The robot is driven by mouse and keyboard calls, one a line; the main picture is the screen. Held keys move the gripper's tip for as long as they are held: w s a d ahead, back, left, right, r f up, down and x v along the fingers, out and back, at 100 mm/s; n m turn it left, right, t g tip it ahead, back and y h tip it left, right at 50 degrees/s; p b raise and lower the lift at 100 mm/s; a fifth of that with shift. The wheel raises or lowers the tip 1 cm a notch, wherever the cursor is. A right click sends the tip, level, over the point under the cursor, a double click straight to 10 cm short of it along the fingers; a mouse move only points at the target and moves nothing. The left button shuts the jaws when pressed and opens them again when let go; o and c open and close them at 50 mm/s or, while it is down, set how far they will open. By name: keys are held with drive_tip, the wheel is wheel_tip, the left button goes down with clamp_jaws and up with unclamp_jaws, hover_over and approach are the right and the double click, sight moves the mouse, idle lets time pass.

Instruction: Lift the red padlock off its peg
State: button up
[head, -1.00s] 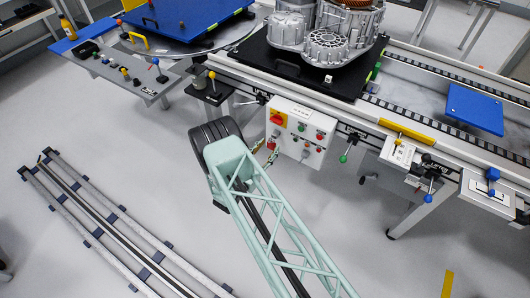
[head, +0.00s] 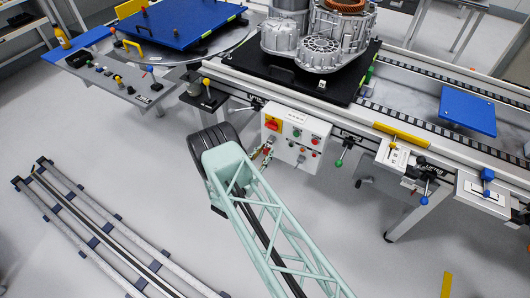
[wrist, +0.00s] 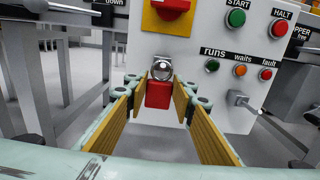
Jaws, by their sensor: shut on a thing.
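The red padlock (wrist: 158,95) hangs at the front of the white control panel in the wrist view, below the red rotary switch. Its shiny shackle loops around a round grey peg end (wrist: 162,68). My gripper (wrist: 157,88) has its yellow-padded fingers on either side of the padlock body and is shut on it. I cannot tell the exact contact line of the pads. In the head view my gripper (head: 265,157) is small at the left side of the control panel, and the padlock is hard to make out there.
The control panel (head: 296,138) carries a red switch on a yellow plate (wrist: 172,10), several buttons and lamps, and a grey toggle (wrist: 240,99) right of the padlock. The conveyor (head: 355,118) runs above the panel. Floor rails (head: 95,225) lie at the left.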

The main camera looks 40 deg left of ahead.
drive_tip(key=shift+s+r, duration=0.2)
drive_tip(key=shift+r, duration=0.4)
drive_tip(key=shift+s, duration=0.3)
drive_tip(key=shift+s+d, duration=0.25)
drive_tip(key=shift+s, duration=0.95)
drive_tip(key=shift+s, duration=0.2)
drive_tip(key=shift+s+d+r, duration=0.1)
drive_tip(key=shift+s+d, duration=0.05)
drive_tip(key=shift+s, duration=0.8)
drive_tip(key=shift+s+d+r, duration=0.1)
drive_tip(key=shift+s+d, duration=0.05)
drive_tip(key=shift+s, duration=0.85)
drive_tip(key=shift+s+d, duration=0.15)
drive_tip(key=shift+s, duration=0.8)
